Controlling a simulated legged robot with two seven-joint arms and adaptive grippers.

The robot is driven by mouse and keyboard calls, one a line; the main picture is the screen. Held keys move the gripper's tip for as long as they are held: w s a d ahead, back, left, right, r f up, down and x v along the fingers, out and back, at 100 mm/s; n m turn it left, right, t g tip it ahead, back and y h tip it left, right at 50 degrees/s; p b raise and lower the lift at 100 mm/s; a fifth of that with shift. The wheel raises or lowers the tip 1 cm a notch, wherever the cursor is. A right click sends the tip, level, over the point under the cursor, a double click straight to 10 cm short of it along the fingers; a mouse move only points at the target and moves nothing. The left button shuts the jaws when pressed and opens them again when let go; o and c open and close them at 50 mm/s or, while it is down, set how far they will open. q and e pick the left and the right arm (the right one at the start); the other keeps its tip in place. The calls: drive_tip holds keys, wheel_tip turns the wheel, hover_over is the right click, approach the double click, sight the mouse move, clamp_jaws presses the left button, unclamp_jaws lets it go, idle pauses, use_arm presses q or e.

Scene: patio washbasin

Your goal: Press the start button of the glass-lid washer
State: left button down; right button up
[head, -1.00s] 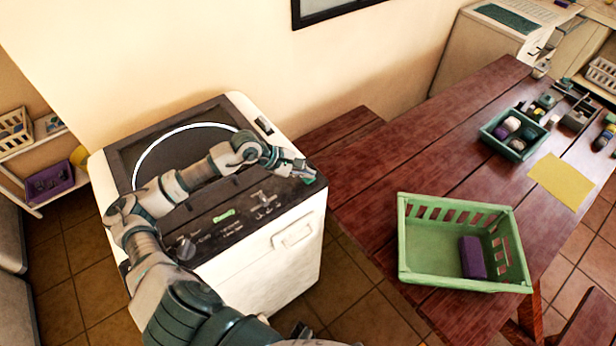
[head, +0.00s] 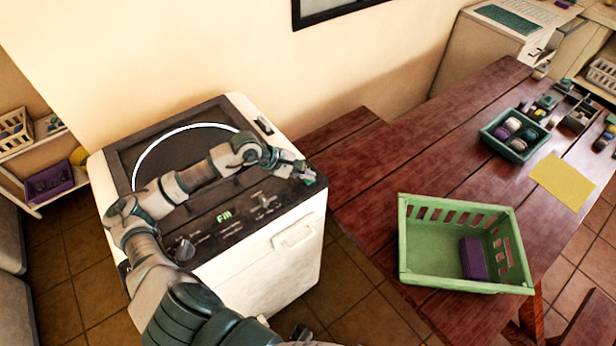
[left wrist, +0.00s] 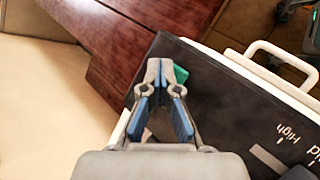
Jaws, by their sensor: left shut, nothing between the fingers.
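The glass-lid washer (head: 285,262) is a white top-loader with a dark top panel and a round glass lid (head: 180,148). My left arm reaches across it. My left gripper (head: 308,176) is shut and empty at the right end of the control panel. In the left wrist view the shut fingertips (left wrist: 160,66) are right beside a green button (left wrist: 180,74), partly hidden by them; I cannot tell whether they touch it. The panel's display (head: 223,216) shows green text that looks like "Fill". A dark knob (head: 186,249) sits at the panel's left. My right gripper is not in view.
A wooden table (head: 440,150) stands to the right, with a green basket (head: 415,277) holding a purple block (head: 473,258), a teal crate (head: 515,152) and a yellow cloth (head: 562,181). A wooden bench (head: 345,135) is behind the washer's right side. A shelf with baskets stands at left.

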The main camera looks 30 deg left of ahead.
use_arm(q)
drive_tip(key=shift+a+r+p, duration=0.1)
drive_tip(key=shift+r+p, duration=0.25)
drive_tip(key=shift+r, duration=0.55)
drive_tip(key=shift+r, duration=0.1)
drive_tip(key=shift+r+p, duration=1.25)
drive_tip(key=shift+r, duration=1.2)
drive_tip(key=shift+f, duration=0.1)
